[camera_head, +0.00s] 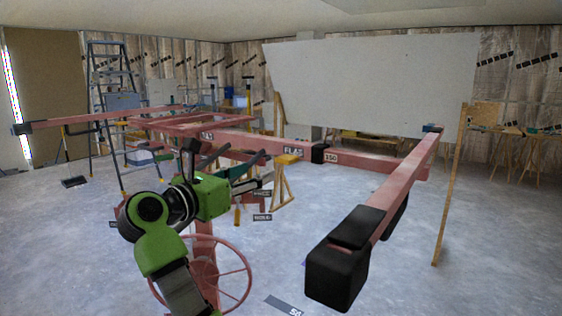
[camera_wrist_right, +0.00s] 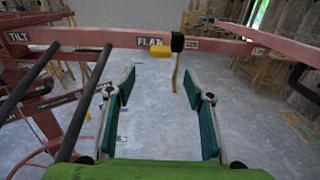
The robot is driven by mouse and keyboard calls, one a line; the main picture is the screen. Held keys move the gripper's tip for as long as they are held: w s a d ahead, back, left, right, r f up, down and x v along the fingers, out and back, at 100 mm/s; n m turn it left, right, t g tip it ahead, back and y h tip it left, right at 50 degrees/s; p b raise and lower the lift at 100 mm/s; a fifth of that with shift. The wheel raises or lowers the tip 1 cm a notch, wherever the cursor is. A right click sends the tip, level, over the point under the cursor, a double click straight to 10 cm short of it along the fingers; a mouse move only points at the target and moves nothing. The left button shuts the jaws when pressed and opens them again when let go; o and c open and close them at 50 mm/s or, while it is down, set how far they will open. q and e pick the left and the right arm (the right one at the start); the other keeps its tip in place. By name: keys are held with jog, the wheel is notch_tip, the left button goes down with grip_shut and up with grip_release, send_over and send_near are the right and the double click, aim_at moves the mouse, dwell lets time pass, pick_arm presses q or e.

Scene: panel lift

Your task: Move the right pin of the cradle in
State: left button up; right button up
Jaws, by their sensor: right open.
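The cradle (camera_head: 365,160) is a pink steel frame with long arms. On its right crossbar a black block-shaped fitting, which looks like the right pin (camera_head: 318,153), sits between a "FLAT" plate and a "150" plate. In the right wrist view the pin (camera_wrist_right: 177,42) hangs on the crossbar, above and slightly right of the space between my fingers. My right gripper (camera_head: 247,153) is open and empty, left of the pin and apart from it. In the wrist view its two teal-padded fingers (camera_wrist_right: 158,78) are spread wide. My left gripper is not in view.
A black-ended cradle arm (camera_head: 335,265) reaches toward the camera at right. A pink handwheel (camera_head: 245,272) is below my right arm. Dark rods (camera_wrist_right: 85,100) stand left of the fingers. Concrete floor is open around the lift.

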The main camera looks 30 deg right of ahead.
aim_at(290, 156)
jog(key=p+x, duration=0.4)
jog(key=x, duration=0.8)
grip_shut()
jog(key=b+x, duration=0.1)
jog(key=x, duration=0.2)
jog(key=shift+d+b, duration=0.1)
jog(key=shift+b, duration=0.2)
jog(key=shift+d, duration=0.1)
grip_release()
